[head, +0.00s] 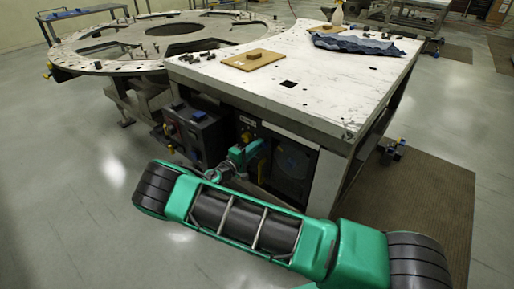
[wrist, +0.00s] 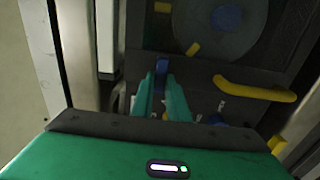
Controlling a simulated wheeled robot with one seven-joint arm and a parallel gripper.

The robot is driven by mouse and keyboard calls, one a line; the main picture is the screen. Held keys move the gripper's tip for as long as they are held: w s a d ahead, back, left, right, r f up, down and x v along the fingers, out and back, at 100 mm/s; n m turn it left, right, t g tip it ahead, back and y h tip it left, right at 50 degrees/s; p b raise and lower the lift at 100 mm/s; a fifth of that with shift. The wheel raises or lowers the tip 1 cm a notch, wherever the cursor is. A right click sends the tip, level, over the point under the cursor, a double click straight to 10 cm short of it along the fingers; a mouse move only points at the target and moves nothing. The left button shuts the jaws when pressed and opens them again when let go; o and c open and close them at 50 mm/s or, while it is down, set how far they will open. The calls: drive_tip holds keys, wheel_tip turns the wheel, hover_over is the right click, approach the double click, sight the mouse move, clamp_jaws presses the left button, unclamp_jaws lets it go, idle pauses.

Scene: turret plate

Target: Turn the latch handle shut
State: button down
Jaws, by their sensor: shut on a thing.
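The latch handle (wrist: 161,66) is a small blue piece on the dark front panel, between the fingertips in the wrist view. My gripper (wrist: 163,82) has two teal fingers shut on it. In the head view my gripper (head: 261,145) reaches the dark cabinet front under the white table. There the latch handle is hidden or too small to make out. The fingers cover part of the handle, so its exact angle is hard to tell.
A curved yellow handle (wrist: 256,90) sticks out from the panel right of my fingers. A round grey-blue disc (wrist: 222,28) is above. A dark control box (head: 202,132) stands left of my gripper, under the white table (head: 340,100). Open floor lies at the left.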

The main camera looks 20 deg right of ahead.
drive_tip(key=shift+a+f, duration=0.15)
drive_tip(key=shift+a, duration=0.05)
drive_tip(key=c, duration=1.7)
unclamp_jaws()
drive_tip(key=shift+w, duration=0.1)
drive_tip(key=shift+d, duration=0.1)
drive_tip(key=v, duration=1)
drive_tip(key=shift+s+a, duration=0.2)
drive_tip(key=shift+a, duration=0.15)
